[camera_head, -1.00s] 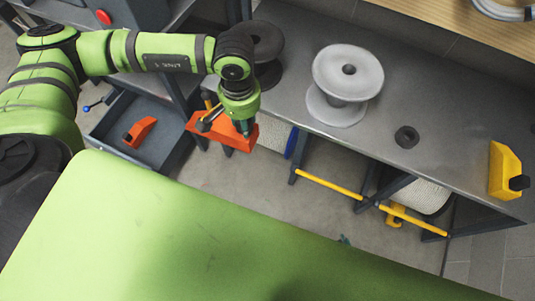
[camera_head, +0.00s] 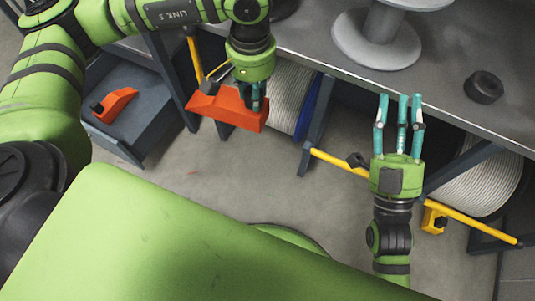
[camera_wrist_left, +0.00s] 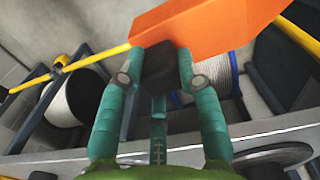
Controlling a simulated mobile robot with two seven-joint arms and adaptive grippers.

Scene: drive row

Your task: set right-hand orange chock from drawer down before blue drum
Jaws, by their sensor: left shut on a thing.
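My left gripper (camera_head: 252,98) is shut on an orange chock (camera_head: 226,108) and holds it in the air in front of the bench's underside. In the left wrist view the chock (camera_wrist_left: 215,28) sticks out past the teal fingers (camera_wrist_left: 165,90), with its dark block between them. The blue drum (camera_head: 296,100), a reel of pale cable with a blue rim, stands under the bench just behind the held chock. It also shows in the left wrist view (camera_wrist_left: 213,72). My right gripper (camera_head: 400,122) is open and empty, its fingers pointing up at the bench edge.
A second orange chock (camera_head: 116,105) lies in the open grey drawer (camera_head: 150,135) at left. A grey bench (camera_head: 440,88) carries a grey spool (camera_head: 378,42) and a black ring (camera_head: 484,87). A yellow bar (camera_head: 340,165) runs below, before another cable drum (camera_head: 480,185). Floor (camera_head: 240,185) is clear.

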